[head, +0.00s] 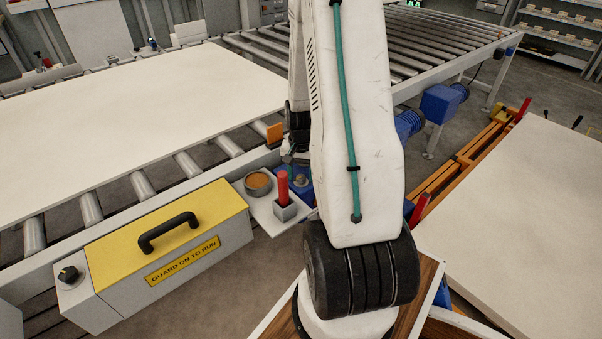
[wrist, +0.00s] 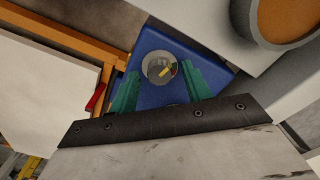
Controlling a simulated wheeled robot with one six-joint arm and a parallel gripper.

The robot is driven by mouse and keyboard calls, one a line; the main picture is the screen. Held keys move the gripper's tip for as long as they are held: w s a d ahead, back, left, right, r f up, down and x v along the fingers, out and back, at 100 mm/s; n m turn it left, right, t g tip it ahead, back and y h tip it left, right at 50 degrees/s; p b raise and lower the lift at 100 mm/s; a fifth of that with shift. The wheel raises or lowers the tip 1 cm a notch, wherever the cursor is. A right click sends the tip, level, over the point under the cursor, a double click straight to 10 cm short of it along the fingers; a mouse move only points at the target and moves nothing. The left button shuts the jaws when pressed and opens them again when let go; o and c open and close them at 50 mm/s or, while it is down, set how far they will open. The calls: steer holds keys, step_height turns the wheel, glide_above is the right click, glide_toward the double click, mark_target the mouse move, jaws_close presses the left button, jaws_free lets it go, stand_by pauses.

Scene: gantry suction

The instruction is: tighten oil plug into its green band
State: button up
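The oil plug (wrist: 158,69) is a round grey cap with a yellow mark on its face. It sits on a blue housing (wrist: 150,96). At the right of its face is a small coloured arc with red and green; the green band (wrist: 174,66) is tiny, and the mark's exact alignment with it is hard to tell. My gripper (wrist: 160,71) has its two teal fingers apart, one on each side of the plug, with gaps visible. In the head view the plug (head: 300,180) shows beside my arm, which hides most of the gripper.
A grey holder with a red handle (head: 283,187) and a round cup with orange-brown contents (head: 258,183) stand close to the left of the housing. A yellow guard box (head: 170,230) is farther left. Roller conveyor and a large pale board (head: 150,110) lie behind.

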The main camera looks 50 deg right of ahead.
mark_target(301, 176)
step_height(301, 176, up, 8)
steer(key=shift+f, duration=0.1)
stand_by(0.4)
